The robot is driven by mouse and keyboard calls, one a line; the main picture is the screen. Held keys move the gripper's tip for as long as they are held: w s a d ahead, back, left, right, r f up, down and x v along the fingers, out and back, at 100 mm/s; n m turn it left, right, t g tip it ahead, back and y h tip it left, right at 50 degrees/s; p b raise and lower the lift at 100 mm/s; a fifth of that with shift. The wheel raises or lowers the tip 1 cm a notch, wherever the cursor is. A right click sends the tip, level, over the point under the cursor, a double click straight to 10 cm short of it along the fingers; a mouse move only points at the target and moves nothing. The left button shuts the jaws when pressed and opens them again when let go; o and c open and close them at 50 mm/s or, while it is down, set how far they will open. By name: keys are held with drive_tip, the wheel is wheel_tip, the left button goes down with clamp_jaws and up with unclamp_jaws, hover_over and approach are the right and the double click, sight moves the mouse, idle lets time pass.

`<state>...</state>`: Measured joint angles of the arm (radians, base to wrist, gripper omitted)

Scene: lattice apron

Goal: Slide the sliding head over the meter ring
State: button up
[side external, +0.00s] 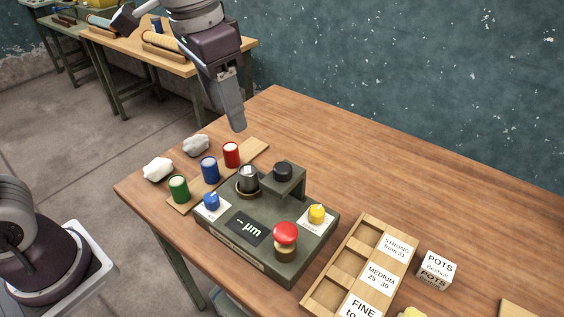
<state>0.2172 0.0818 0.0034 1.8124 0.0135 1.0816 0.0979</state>
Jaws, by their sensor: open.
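The meter is a dark green box (270,225) with a display reading "– µm". A brass-coloured ring (247,192) lies on its top at the back left, with a grey metal cylinder (248,177) standing in it. What looks like the sliding head, a green bracket with a black knob (283,170), stands to the right of the ring, apart from it. My gripper (238,127) is open and empty, pointing down above and behind the meter. It touches nothing that I can see; the gap between its fingers is hard to see from this side.
Red (232,154), blue (209,169) and green (178,188) cans stand on a wooden strip left of the meter, near pale lumps (158,169). The meter carries a red button (285,234) and a yellow knob (317,213). A labelled wooden tray (336,289) lies right. The table's back is clear.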

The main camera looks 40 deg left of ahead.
drive_tip(key=m+g, duration=0.2)
hover_over(282, 167)
drive_tip(key=f, duration=0.6)
drive_tip(key=shift+s+f, duration=0.2)
drive_tip(key=shift+f, duration=0.2)
drive_tip(key=f, duration=0.7)
drive_tip(key=shift+w+f, duration=0.2)
drive_tip(key=shift+c, duration=0.3)
clamp_jaws()
